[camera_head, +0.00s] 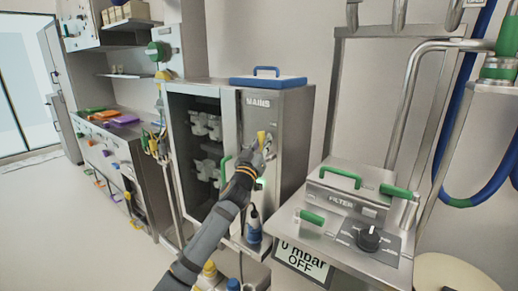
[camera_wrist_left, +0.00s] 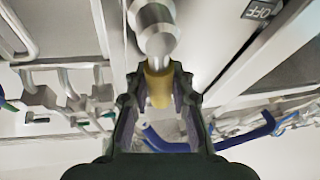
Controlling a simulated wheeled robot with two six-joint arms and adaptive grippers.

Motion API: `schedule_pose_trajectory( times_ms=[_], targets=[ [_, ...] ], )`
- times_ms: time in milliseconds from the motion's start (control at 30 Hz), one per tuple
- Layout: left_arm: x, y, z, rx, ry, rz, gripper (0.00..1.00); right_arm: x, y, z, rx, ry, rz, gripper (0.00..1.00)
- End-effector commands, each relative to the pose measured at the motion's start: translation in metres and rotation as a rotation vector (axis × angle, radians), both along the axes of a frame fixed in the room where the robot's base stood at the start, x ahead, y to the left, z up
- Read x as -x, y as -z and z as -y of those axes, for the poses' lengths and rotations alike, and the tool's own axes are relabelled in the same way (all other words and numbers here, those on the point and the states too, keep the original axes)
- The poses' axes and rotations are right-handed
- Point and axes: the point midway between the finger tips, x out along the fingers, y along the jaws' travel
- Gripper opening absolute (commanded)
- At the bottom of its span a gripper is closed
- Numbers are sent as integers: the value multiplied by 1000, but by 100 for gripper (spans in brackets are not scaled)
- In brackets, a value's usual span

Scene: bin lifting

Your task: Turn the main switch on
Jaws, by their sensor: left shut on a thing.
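The grey cabinet marked MAINS (camera_head: 298,115) stands in the middle of the head view. The yellow-tipped main switch handle (camera_head: 261,137) sticks out from its front panel. My left gripper (camera_head: 258,152) is at the handle, with its arm coming up from below. In the left wrist view my left gripper (camera_wrist_left: 157,90) has its two fingers on either side of the yellow handle end (camera_wrist_left: 158,86) and is shut on it. A silver round shaft (camera_wrist_left: 155,28) runs from the handle. An OFF label (camera_wrist_left: 258,10) shows at the upper right. The fingers partly hide the switch. My right gripper is out of view.
A blue lid (camera_head: 268,82) lies on the cabinet. The cabinet's left side is open, with white fittings (camera_head: 205,126) inside. A FILTER unit (camera_head: 345,205) with green handles and a black knob (camera_head: 368,239) stands at the right. A workbench (camera_head: 118,150) stands at the left.

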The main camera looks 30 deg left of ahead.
Motion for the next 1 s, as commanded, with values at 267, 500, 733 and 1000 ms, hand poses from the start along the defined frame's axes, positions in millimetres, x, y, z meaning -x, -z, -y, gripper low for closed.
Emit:
schedule_pose_trajectory(
  times_ms=[267, 500, 733, 1000],
  targets=[
    [0, 2, 9, -144, 0, 7, 0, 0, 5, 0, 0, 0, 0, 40],
    [1, 2, 12, -200, 1, 11, 0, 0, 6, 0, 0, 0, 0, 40],
    [1, 2, 13, -212, 1, 11, 0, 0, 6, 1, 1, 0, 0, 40],
    [1, 2, 13, -212, 1, 11, 24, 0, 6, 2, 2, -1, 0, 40]
  ],
)
